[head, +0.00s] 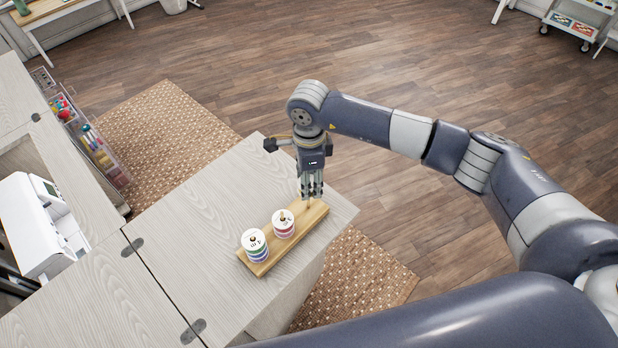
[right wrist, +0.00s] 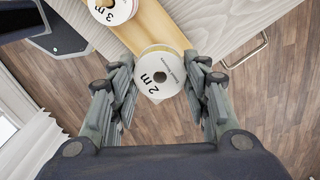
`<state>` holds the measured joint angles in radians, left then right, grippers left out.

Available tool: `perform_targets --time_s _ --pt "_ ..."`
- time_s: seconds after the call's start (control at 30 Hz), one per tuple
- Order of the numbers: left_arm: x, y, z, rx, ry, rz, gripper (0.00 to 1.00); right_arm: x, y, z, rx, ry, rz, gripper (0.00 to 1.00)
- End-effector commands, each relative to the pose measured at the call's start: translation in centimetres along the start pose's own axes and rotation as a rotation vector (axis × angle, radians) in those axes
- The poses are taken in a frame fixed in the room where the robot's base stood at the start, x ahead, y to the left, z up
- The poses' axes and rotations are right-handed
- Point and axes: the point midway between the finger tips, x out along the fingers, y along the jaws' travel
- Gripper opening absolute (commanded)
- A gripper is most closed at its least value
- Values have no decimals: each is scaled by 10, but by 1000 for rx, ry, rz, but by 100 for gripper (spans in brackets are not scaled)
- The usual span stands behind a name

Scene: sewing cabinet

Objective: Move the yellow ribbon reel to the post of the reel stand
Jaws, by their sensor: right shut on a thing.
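The reel stand (head: 267,262) is a pale wooden bar on the cabinet top. Two posts carry reels: a blue-green stack (head: 255,246) at the near end and a pink-purple reel (head: 284,223) in the middle. A bare post (head: 308,204) shows at the far end, just under my right gripper (head: 312,192). The head view does not show this reel clearly. My left gripper is out of view.
The pale cabinet top (head: 180,215) is clear left of the stand. A white sewing machine (head: 35,225) sits at the left. A clear organizer (head: 85,135) hangs on the cabinet's far side. The top's right edge lies close beside the stand.

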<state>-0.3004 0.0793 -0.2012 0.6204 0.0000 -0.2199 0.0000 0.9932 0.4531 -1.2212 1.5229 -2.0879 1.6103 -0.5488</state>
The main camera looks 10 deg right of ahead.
Motion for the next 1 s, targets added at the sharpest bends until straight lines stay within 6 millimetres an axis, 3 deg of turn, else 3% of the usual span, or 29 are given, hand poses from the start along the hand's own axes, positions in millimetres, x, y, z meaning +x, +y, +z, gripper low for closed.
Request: perform_targets --time_s 0.97,1.0 --pt "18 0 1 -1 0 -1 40 19 0 0 1 0 0 25" --pt "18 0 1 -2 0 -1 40 19 0 0 1 0 0 46"
